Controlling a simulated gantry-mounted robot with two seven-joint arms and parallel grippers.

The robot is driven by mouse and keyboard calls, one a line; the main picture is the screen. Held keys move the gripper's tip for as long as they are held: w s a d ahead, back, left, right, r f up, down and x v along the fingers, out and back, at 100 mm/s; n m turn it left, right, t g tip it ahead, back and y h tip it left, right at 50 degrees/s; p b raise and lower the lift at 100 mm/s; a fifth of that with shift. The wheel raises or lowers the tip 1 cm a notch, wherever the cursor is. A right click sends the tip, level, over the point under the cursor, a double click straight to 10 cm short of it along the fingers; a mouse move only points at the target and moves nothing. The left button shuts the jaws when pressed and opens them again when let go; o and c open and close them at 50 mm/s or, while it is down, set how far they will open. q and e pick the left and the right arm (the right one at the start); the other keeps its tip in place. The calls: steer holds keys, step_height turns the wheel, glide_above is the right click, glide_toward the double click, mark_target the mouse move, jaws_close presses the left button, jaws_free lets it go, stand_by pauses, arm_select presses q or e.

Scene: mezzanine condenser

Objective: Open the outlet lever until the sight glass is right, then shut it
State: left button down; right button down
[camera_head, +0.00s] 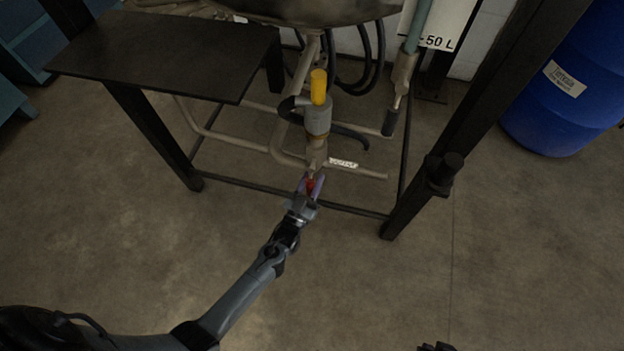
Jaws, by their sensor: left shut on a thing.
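My left gripper (310,184) reaches in from the lower left and is shut on a red lever (311,187) below the grey valve body. The fingers hide much of the lever, so its exact angle is hard to tell. A small white label (343,163), apparently reading "outlet", sits on the pipe just right of the valve. A teal tube (418,25), seemingly the sight glass, stands at the top beside a white board (438,25) marked "50 L". The liquid level in it cannot be read.
A yellow handle (319,87) stands upright on the grey valve body (317,121). A dark shelf (165,55) and frame posts (465,115) flank the pipes. A blue drum (570,85) stands at the right. The floor in front is clear.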

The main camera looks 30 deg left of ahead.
arm_select(q)
steer(key=c, duration=1.1)
jaws_free()
steer(key=shift+o, duration=1.2)
steer(key=shift+d, duration=0.1)
steer(key=shift+s, duration=0.1)
steer(key=shift+s+f, duration=0.15)
steer(key=shift+s, duration=0.1)
steer(key=p+v, duration=0.3)
steer(key=v, duration=0.7)
